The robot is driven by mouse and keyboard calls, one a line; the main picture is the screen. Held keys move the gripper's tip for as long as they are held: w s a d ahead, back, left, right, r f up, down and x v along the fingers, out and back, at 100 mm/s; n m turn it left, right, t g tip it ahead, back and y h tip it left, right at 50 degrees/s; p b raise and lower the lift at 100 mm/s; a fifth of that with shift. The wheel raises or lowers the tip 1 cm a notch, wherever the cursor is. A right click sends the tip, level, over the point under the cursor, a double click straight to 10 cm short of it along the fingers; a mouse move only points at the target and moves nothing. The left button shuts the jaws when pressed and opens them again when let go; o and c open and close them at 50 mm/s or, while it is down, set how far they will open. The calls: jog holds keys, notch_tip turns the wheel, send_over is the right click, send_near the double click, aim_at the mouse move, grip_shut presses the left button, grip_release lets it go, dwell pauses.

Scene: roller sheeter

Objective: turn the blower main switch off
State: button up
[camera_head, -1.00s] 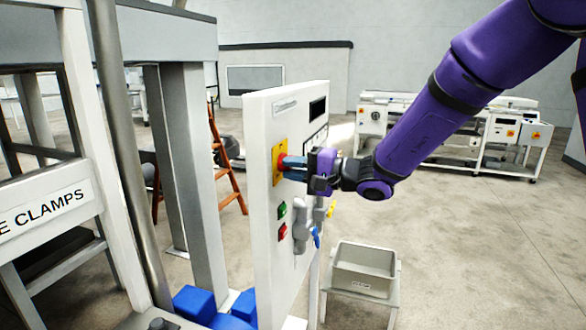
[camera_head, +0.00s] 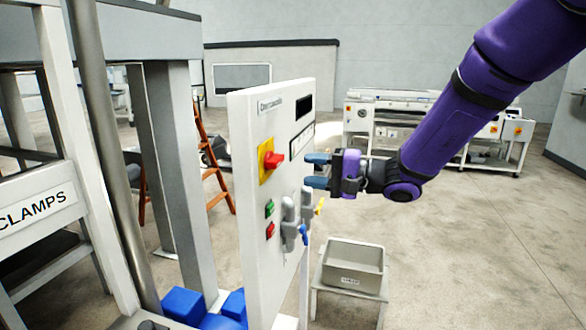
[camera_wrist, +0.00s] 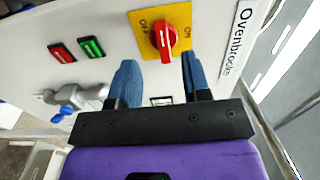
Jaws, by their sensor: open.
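The blower main switch is a red rotary knob (camera_head: 273,160) on a yellow plate (camera_head: 264,172) on the upright white panel (camera_head: 250,120). In the wrist view the red knob (camera_wrist: 163,40) stands roughly upright on its plate, with OFF lettering on its left and ON lettering on its right. Which label it points to I cannot tell. My gripper (camera_head: 317,171) is open and empty, out in front of the panel to the right of the knob. In the wrist view its blue fingers (camera_wrist: 160,68) lie below the knob to either side, apart from it.
Green (camera_head: 269,208) and red (camera_head: 270,230) push buttons sit below the switch. Grey pipework with a blue handle (camera_head: 304,235) and a yellow handle (camera_head: 320,206) juts out beside the panel. A grey bin (camera_head: 353,265) stands on a stand at lower right. Open floor lies further right.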

jog(key=shift+v, duration=1.55)
jog(key=s+d+r+n+g+h, duration=0.1)
jog(key=s+d+n+g+h, duration=0.15)
jog(key=s, duration=0.55)
jog(key=s+d+r+n+g+h, duration=0.1)
jog(key=s+n+g+h, duration=0.2)
jog(key=s, duration=0.6)
jog(key=s+d+r+m+t+h, duration=0.1)
jog(key=s+d+t+h, duration=0.1)
jog(key=s+d+h, duration=0.3)
jog(key=s+d+t+h, duration=0.2)
jog(key=s+d+h, duration=0.3)
jog(key=d, duration=0.5)
jog(key=shift+s+d+r+m+h, duration=0.35)
jog(key=shift+s+h, duration=0.05)
jog(key=shift+h, duration=0.35)
jog(key=shift+t, duration=0.25)
